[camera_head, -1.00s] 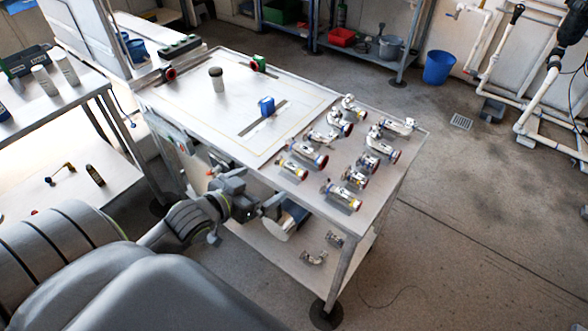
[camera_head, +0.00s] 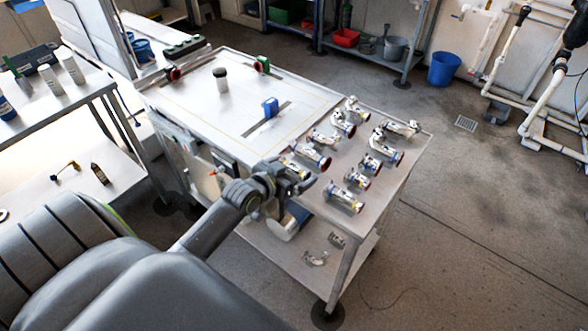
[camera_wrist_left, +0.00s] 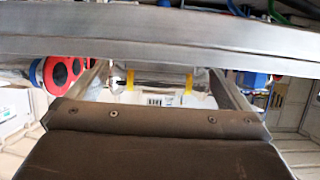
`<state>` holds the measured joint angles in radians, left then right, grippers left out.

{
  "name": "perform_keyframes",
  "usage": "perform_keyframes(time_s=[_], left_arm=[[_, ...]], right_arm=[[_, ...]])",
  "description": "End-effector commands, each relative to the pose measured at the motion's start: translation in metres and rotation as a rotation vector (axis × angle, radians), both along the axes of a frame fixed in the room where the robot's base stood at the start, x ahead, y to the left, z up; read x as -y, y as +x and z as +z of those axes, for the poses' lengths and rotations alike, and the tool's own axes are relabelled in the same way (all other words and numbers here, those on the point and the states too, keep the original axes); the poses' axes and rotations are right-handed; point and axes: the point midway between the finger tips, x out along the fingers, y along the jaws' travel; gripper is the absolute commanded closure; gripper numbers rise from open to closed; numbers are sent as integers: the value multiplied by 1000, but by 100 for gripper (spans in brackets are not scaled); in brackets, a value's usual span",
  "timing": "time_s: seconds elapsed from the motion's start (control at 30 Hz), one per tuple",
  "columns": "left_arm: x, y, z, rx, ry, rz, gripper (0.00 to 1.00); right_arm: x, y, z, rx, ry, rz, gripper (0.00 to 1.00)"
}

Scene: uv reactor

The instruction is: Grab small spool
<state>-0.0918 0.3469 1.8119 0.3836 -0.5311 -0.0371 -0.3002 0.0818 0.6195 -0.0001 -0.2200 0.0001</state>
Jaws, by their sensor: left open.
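Several small metal spools with red and blue ends lie on the right part of the table top (camera_head: 235,100). One spool (camera_head: 315,157) lies near the front edge, just beyond my left gripper (camera_head: 303,181). Another (camera_head: 345,198) lies to the gripper's right. My left gripper is open at the table's front edge and hides part of the nearest spools. In the left wrist view, a shiny cylinder with two yellow bands (camera_wrist_left: 160,78) shows between the fingers. I cannot tell whether they touch it. A red-ended spool (camera_wrist_left: 62,74) is left of the fingers. My right gripper is not in view.
A metal bar (camera_wrist_left: 160,35) crosses the top of the left wrist view. A lower shelf (camera_head: 310,240) lies beneath. Floor to the right is mostly clear.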

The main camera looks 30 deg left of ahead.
Motion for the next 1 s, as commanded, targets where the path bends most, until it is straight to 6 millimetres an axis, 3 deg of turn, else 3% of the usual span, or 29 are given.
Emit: perform_keyframes(time_s=[0.37,0.7,1.0], left_arm=[[1,9,-4,1,-1,-1,0],[1,9,-4,0,-1,0,43],[1,10,3,3,1,-2,43]], right_arm=[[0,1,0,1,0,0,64],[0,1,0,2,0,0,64],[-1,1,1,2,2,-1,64]])
